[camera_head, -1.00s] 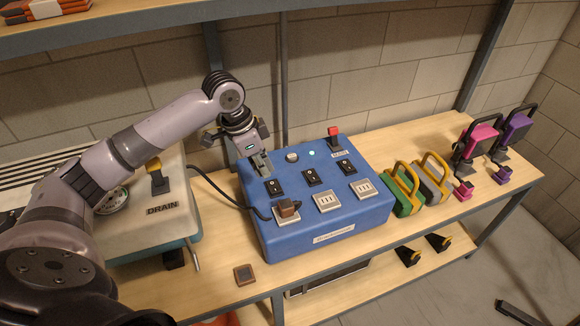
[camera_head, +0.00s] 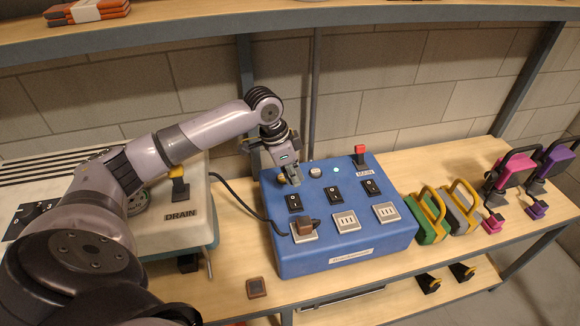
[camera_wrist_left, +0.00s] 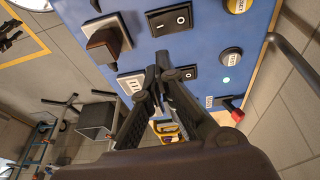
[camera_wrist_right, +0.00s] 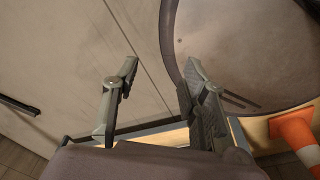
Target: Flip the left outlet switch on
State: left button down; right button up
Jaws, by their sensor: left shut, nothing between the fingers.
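The blue outlet box (camera_head: 345,250) stands on the bench. Its left outlet switch (camera_head: 294,203) is a black rocker in the head view, above the outlet with the brown plug (camera_head: 305,227). In the left wrist view the left switch (camera_wrist_left: 169,19) shows I and O marks; its tilt is hard to tell. My left gripper (camera_head: 293,182) is shut and empty, just above and behind that switch in the head view. In the left wrist view its fingertips (camera_wrist_left: 159,70) overlap the middle switch (camera_wrist_left: 186,73); contact cannot be told. My right gripper (camera_wrist_right: 160,72) is open and empty.
A red MAIN switch (camera_head: 360,150), a green light (camera_head: 337,170) and a white button (camera_head: 315,172) are at the box's rear. A small brown square (camera_head: 256,288) lies in front.

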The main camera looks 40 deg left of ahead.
pick_arm(q)
jog(key=p, duration=0.1)
send_over(301, 206)
jog(key=f, duration=0.6)
jog(key=shift+s+a+f, duration=0.15)
jog(key=shift+s+a, duration=0.05)
jog(key=shift+a, duration=0.15)
jog(key=shift+s+d+f, duration=0.1)
jog(key=shift+f, duration=0.7)
pick_arm(e)
jog(key=shift+s+d+r, duration=0.15)
jog(key=shift+s+r, duration=0.6)
jog(key=shift+s, duration=0.05)
jog(key=shift+w, duration=0.1)
pick_arm(q)
jog(key=shift+s+d+f+y+p, duration=0.1)
jog(key=shift+s+f+y+p, duration=0.15)
jog(key=shift+p, duration=0.55)
jog(key=shift+w+f, duration=0.1)
jog(key=shift+w, duration=0.1)
pick_arm(e)
jog(key=shift+w+r, duration=0.15)
jog(key=shift+r, duration=0.25)
pick_arm(q)
jog(key=shift+w+a+r, duration=0.4)
jog(key=shift+w+a, duration=0.05)
jog(key=shift+a, duration=0.15)
pick_arm(e)
jog(key=shift+r, duration=0.4)
